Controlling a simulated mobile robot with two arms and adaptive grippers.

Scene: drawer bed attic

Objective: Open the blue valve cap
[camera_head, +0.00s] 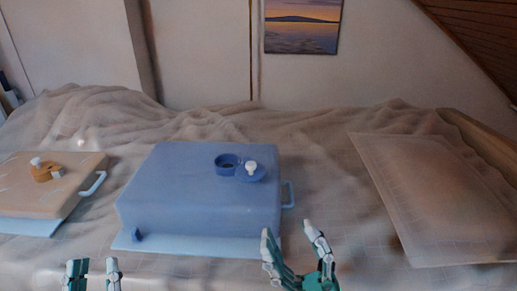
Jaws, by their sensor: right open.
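A blue box (190,185) lies on the covered bed in the middle of the view. On its top is a round blue valve with a dark opening (228,163). Beside the opening, to its right, is a blue valve cap (251,174) with a white knob, which looks swung off the hole. My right gripper (288,230) is open and empty, in front of the box's right front corner and apart from the cap. My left gripper (94,264) is at the bottom left, fingers apart and empty, in front of the box's left side.
A tan box (45,190) with an orange valve (44,173) and a light blue handle (93,184) lies at the left. A light blue handle (289,195) sticks out from the blue box's right side. A flat translucent panel (440,200) lies at the right. Wrinkled cloth (320,150) surrounds everything.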

